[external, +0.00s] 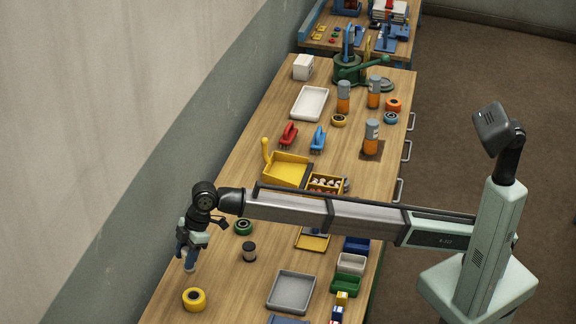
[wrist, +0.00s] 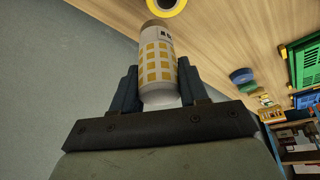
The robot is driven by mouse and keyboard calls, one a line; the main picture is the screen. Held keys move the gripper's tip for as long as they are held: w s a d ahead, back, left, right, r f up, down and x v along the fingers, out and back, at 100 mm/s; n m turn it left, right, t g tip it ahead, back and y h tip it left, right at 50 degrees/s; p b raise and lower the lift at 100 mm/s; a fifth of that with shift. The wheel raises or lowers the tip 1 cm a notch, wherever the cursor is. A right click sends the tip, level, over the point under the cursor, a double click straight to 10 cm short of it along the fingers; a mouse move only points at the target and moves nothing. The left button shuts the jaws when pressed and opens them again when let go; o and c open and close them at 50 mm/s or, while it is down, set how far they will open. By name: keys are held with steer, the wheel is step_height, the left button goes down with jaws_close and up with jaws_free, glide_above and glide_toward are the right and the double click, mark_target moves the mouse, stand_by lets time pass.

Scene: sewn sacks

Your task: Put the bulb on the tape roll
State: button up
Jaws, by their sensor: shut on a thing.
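My gripper (external: 188,252) is shut on the bulb (wrist: 158,62), a pale cylinder with rows of yellow squares. The bulb stands up between the two blue fingers in the wrist view and shows small below the gripper in the external view (external: 189,265). A yellow tape roll (external: 194,305) with a dark centre lies flat on the bench at the lower left, below and apart from the bulb in the picture. Part of a yellow ring, seemingly this roll, shows at the top edge of the wrist view (wrist: 180,9).
A green roll (external: 243,228) and a dark spool (external: 249,252) lie right of my gripper. A grey tray (external: 291,291) and small bins (external: 346,284) stand farther right. The wall (external: 75,165) is close on the left. Bare wood surrounds the yellow roll.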

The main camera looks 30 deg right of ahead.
steer(key=s+a+r, duration=0.1)
steer(key=s+a, duration=0.1)
steer(key=s, duration=0.1)
steer(key=m, duration=0.2)
glide_above(191, 296)
steer(key=shift+f, duration=4.85)
steer(key=shift+d+f, duration=0.1)
steer(key=shift+f, duration=0.05)
steer(key=o, duration=1.1)
steer(key=shift+c, duration=0.2)
steer(key=v, duration=1.2)
steer(key=shift+s+r, duration=0.2)
steer(key=shift+s, duration=0.05)
